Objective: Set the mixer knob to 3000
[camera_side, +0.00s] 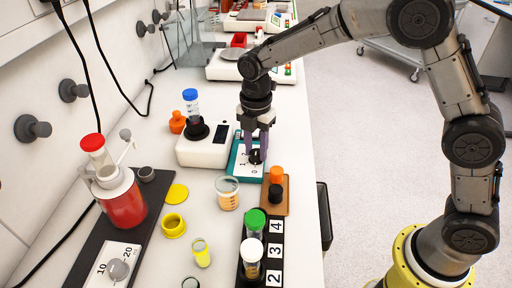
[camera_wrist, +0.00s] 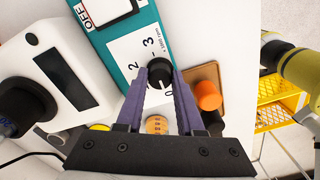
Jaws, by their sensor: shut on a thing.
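The mixer is a teal unit (camera_side: 235,172) with a white dial plate, seen in the wrist view as a teal panel (camera_wrist: 114,45) with an OFF label at its far end. Its black knob (camera_wrist: 159,70) stands on the plate among the marks 0, 2 and 3 and a small "x 1000 rpm" label. The knob (camera_side: 255,159) also shows in the side view under my fingers. My gripper (camera_wrist: 160,78), with purple fingers, is shut on the knob from both sides; in the side view it points straight down (camera_side: 257,150). The knob's pointer is too small to read with certainty.
A white device (camera_side: 203,150) with a dark display holds a blue-capped tube left of the mixer. A brown holder (camera_side: 286,205) with orange and black caps stands close in front. A beaker (camera_side: 227,192) and a numbered tube rack (camera_side: 272,255) are nearer the camera.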

